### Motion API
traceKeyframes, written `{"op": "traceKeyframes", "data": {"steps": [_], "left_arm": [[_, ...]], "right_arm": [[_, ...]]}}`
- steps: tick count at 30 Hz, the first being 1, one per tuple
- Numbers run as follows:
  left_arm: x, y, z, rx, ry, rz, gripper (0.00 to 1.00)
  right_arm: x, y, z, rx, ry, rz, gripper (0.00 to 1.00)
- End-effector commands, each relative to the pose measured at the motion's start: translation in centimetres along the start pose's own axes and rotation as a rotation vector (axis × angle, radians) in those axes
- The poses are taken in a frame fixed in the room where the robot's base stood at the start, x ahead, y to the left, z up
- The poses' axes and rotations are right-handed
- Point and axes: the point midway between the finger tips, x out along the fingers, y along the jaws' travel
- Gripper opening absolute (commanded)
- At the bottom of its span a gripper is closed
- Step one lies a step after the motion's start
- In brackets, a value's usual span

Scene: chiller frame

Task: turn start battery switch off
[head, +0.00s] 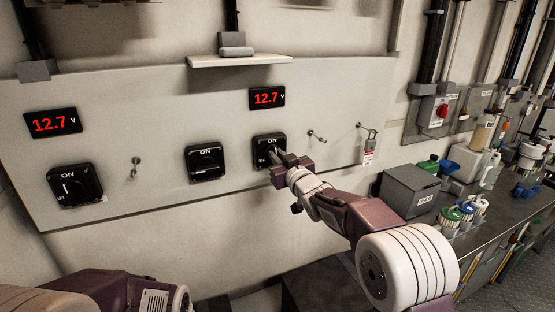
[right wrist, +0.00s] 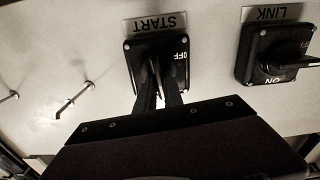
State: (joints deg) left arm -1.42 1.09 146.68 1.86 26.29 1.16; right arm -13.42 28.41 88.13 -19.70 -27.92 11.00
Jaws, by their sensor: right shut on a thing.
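The start battery switch (head: 268,140) is a black square rotary switch on the pale wall panel, right of the panel's middle. In the right wrist view, which looks upside down, it carries the START label (right wrist: 160,24) and an OFF mark on its right. My right gripper (head: 279,158) is at this switch, its two dark fingers (right wrist: 158,90) closed around the black knob. The knob's visible edge stands roughly upright between the fingers; its ON mark is hidden in the wrist view. My left arm shows at the bottom left of the head view, its gripper out of sight.
The LINK switch (right wrist: 278,55) is beside it, also seen in the head view (head: 206,163). Another switch (head: 75,186) is far left. Two displays read 12.7 V (head: 267,97). Small pegs and a hanging tag (head: 369,148) are right. A bench (head: 425,215) with containers stands right.

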Motion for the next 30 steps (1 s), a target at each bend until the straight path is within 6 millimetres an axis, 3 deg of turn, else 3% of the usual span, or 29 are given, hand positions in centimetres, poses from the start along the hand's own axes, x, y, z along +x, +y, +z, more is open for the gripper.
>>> {"op": "traceKeyframes", "data": {"steps": [12,30], "left_arm": [[3.8,-0.1,0.4,0.000,0.000,0.000,0.36],[7.8,-0.1,0.8,0.000,0.000,0.000,0.36]], "right_arm": [[0.0,-0.4,0.5,-0.371,0.002,0.000,0.00],[0.0,-0.8,0.7,-0.941,0.001,0.001,0.00]]}}
